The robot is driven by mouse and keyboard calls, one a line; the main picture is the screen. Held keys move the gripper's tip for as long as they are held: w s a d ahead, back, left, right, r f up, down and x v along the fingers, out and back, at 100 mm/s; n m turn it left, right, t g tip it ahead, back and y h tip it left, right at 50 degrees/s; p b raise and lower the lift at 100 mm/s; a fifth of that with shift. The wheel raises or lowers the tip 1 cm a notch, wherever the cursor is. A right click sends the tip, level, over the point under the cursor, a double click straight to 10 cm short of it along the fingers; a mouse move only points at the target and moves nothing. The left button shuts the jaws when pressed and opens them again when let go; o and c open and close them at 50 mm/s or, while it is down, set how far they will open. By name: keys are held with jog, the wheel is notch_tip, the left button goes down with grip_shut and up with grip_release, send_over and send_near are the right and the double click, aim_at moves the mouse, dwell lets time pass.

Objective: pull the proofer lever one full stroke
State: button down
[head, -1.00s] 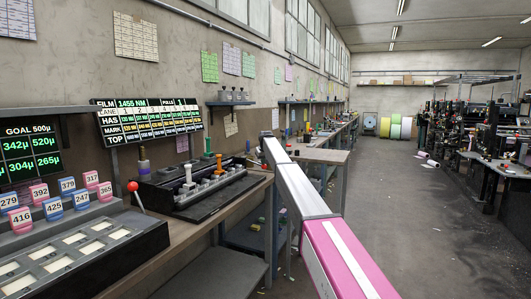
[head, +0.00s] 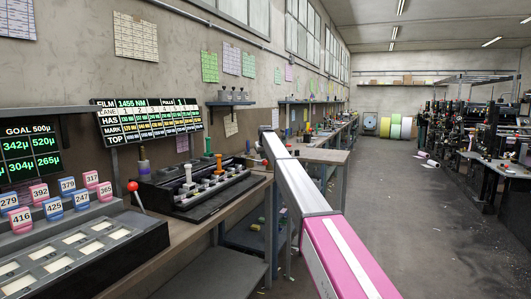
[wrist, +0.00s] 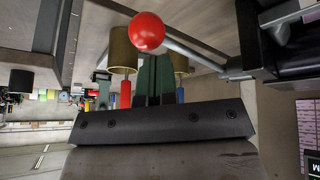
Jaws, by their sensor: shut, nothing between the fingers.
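The proofer (head: 205,200) is a long black machine on the bench in the head view, with orange, white and green-topped parts. Its lever ends in a red ball (head: 132,186) on a pale rod at the machine's near left end, with the ball tilted up and to the left. In the wrist view the red ball (wrist: 147,31) is at the top, its grey rod running to the right. My gripper (wrist: 154,62) shows there as dark green fingers, shut and empty, near the ball in the picture; I cannot tell whether they touch.
A rack of numbered pink and blue tags (head: 53,208) stands left of the lever, behind a grey tray (head: 70,262). A lane display (head: 150,121) hangs above the proofer. Brass-coloured cylinders (wrist: 125,50) show close behind the ball in the wrist view.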

notch_tip(320, 180, up, 10)
jog(key=a, duration=0.1)
jog(key=shift+w+a+f, duration=0.15)
jog(key=shift+w+f, duration=0.1)
dwell(0.8)
jog(key=shift+r, duration=0.1)
notch_tip(320, 180, up, 7)
jog(key=shift+a, duration=0.3)
dwell(0.7)
jog(key=shift+f, duration=0.2)
